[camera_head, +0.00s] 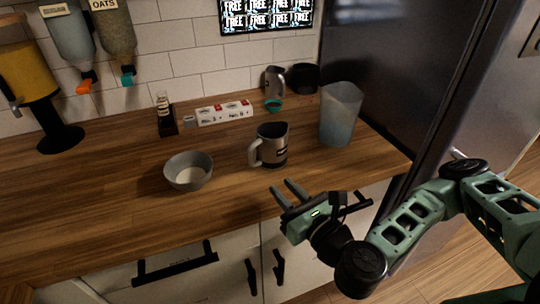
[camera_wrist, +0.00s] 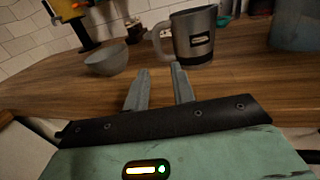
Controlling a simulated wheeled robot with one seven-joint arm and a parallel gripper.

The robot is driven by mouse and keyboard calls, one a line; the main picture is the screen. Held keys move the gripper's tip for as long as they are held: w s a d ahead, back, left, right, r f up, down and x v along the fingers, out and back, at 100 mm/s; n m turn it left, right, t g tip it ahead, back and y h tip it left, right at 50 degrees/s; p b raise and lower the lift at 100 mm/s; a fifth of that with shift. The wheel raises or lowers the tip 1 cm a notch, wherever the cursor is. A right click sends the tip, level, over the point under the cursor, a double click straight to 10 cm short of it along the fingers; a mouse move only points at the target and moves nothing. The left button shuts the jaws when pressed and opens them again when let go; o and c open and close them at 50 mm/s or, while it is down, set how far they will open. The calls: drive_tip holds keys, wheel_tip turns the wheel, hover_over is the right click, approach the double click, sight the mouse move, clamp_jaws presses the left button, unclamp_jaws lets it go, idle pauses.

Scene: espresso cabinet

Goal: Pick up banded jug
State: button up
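A metal jug with a dark band (camera_head: 273,145) stands upright on the wooden counter, its handle toward the left. In the wrist view the jug (camera_wrist: 194,35) is beyond the fingers, with a dark label on its side. My gripper (camera_head: 283,187) is at the counter's front edge, in front of the jug and apart from it. In the wrist view my gripper (camera_wrist: 160,72) has a gap between its two fingers and nothing in it. A second, smaller metal jug (camera_head: 275,82) stands at the back, partly hiding a dark container.
A grey bowl (camera_head: 188,171) stands left of the jug, and a tall translucent container (camera_head: 340,115) stands to its right. A teal cup (camera_head: 273,105), a white box (camera_head: 224,112) and a small bottle (camera_head: 164,112) are behind. The fridge (camera_head: 420,60) bounds the right.

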sight(252, 155)
drive_tip(key=shift+f+b+x, duration=0.15)
drive_tip(key=shift+b+x, duration=0.7)
drive_tip(key=shift+b, duration=0.5)
drive_tip(key=shift+f+b+x, duration=0.2)
drive_tip(key=shift+b+x, duration=0.65)
drive_tip(key=shift+b, duration=0.5)
drive_tip(key=x, duration=0.2)
drive_tip(key=p+x, duration=0.1)
drive_tip(key=x, duration=0.2)
drive_tip(key=r+p+x, duration=0.1)
drive_tip(key=x, duration=0.1)
drive_tip(key=shift+w+a, duration=0.1)
drive_tip(key=shift+a, duration=0.05)
drive_tip(key=x, duration=0.1)
drive_tip(key=p+x, duration=0.1)
drive_tip(key=x, duration=0.2)
drive_tip(key=shift+w+a+r+p, duration=0.3)
drive_tip(key=shift+r+p, duration=0.05)
drive_tip(key=shift+r, duration=0.05)
drive_tip(key=shift+w+a, duration=0.15)
drive_tip(key=shift+w, duration=0.1)
clamp_jaws()
